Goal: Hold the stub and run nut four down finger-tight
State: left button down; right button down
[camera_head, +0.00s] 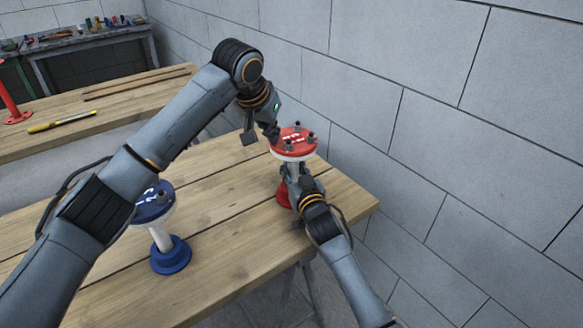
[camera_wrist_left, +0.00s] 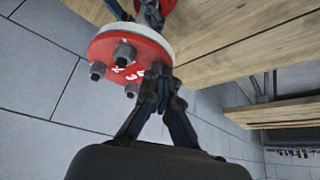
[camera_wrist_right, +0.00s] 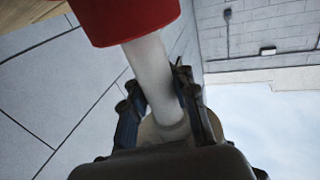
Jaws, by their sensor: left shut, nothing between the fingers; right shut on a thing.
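The stub is a white pipe (camera_wrist_right: 155,80) with a red flange (camera_head: 300,145) on top and a red base (camera_head: 283,196). It stands upright near the far right corner of the table. Dark nuts on studs stick up from the flange; the left wrist view shows several, one (camera_wrist_left: 124,53) clear. My left gripper (camera_head: 273,137) is shut and empty, its fingertips (camera_wrist_left: 157,78) at the flange's edge, covering part of its face and perhaps a nut. Whether they touch a nut, I cannot tell. My right gripper (camera_wrist_right: 155,88) is shut around the white pipe below the flange.
A blue-flanged stub (camera_head: 170,255) stands on the wooden table (camera_head: 235,215) left of the red one. A grey block wall (camera_head: 430,120) is close behind and right.

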pick_arm(q)
jog(key=shift+w+a, duration=0.2)
jog(key=shift+a, duration=0.15)
pick_arm(e)
jog(key=shift+s+a+f, duration=0.1)
jog(key=shift+s+f, duration=0.05)
jog(key=shift+f, duration=0.25)
